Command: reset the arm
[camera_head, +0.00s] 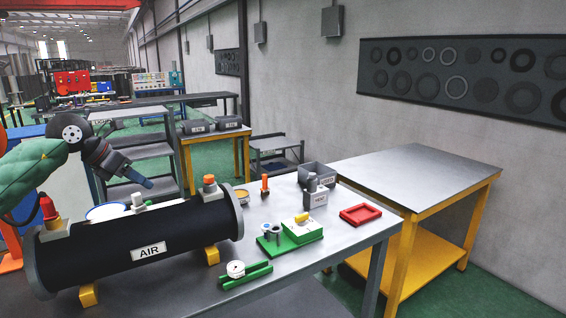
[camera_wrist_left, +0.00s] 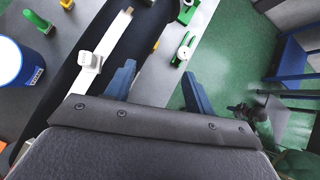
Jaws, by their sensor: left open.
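My left gripper (camera_head: 146,184) is open and empty, with its blue-grey fingers above and behind the black flanged cylinder labelled AIR (camera_head: 190,238). It also shows in the left wrist view (camera_wrist_left: 158,82), with nothing between its fingers. The cylinder lies on yellow feet on the table and carries a white fitting (camera_head: 138,201), an orange-capped fitting (camera_head: 209,184) and a red-topped fitting (camera_head: 48,208). The white fitting shows left of the fingers in the left wrist view (camera_wrist_left: 88,62). My right gripper is not in view.
The grey work table (camera_head: 345,229) holds a gauge on a green stand (camera_head: 245,274), a green block with a yellow part (camera_head: 303,229), a red tray (camera_head: 361,214) and a grey bin (camera_head: 320,172). A mostly bare yellow-legged table (camera_head: 420,173) stands at right.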

